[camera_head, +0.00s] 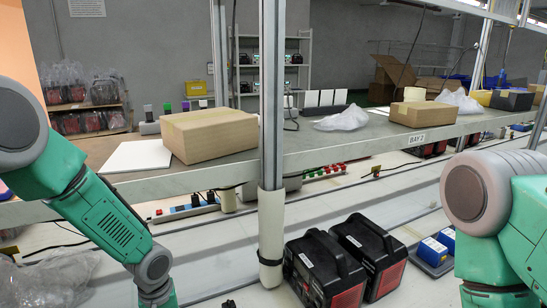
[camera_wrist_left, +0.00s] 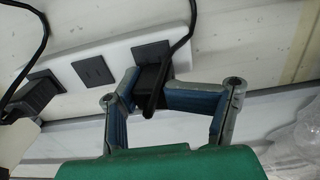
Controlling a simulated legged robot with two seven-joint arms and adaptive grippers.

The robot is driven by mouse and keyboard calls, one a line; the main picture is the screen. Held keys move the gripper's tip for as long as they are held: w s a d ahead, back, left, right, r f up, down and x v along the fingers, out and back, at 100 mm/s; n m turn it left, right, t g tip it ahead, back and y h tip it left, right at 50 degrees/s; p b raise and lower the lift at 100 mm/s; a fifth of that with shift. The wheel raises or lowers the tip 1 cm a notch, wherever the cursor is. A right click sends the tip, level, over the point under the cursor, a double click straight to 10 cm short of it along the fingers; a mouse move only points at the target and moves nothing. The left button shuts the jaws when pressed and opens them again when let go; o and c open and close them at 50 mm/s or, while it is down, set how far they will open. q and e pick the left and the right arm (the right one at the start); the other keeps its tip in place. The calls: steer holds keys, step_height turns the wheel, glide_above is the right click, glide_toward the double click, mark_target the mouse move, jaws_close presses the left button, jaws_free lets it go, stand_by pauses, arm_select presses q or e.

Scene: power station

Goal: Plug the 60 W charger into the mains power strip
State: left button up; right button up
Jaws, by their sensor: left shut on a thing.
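In the left wrist view, my left gripper (camera_wrist_left: 150,88) is shut on a black charger (camera_wrist_left: 153,76), with a blue-grey finger on each side. The charger is at the right part of a white power strip (camera_wrist_left: 122,58), just below a black square socket (camera_wrist_left: 150,52). I cannot tell whether it is seated, touching or just in front. No wattage label is readable. A black cable (camera_wrist_left: 187,38) runs up beside the charger. Another empty-looking socket (camera_wrist_left: 93,70) is to the left. In the head view both arms show, but neither gripper does.
Another black plug (camera_wrist_left: 38,92) with a cable is at the strip's left. Clear plastic (camera_wrist_left: 298,140) lies at right. In the head view, black-and-red power units (camera_head: 325,268) stand on the lower bench, with a post (camera_head: 271,150) and shelf (camera_head: 335,150) with boxes above.

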arm_select(q)
steer(key=shift+s+d+r, duration=0.1)
steer(key=shift+d, duration=0.4)
jaws_close()
steer(key=shift+d+r+p, duration=0.15)
steer(key=shift+r+p, duration=0.35)
steer(key=shift+a+r+p, duration=0.3)
steer(key=shift+r+p, duration=0.15)
steer(key=shift+r, duration=0.05)
steer(key=shift+a+r+p, duration=0.25)
steer(key=shift+r+p, duration=0.15)
steer(key=shift+r, duration=0.1)
steer(key=shift+d+r+p, duration=0.25)
steer(key=shift+r+p, duration=0.2)
steer(key=shift+r, duration=0.15)
steer(key=shift+d+r+p, duration=0.2)
steer(key=shift+r+p, duration=0.2)
steer(key=shift+r, duration=0.45)
steer(key=shift+a, duration=0.25)
arm_select(e)
steer(key=r, duration=0.4)
steer(key=shift+d+r, duration=0.3)
steer(key=shift+d, duration=0.05)
arm_select(q)
steer(key=shift+p, duration=0.3)
arm_select(e)
steer(key=shift+w+a+r, duration=0.1)
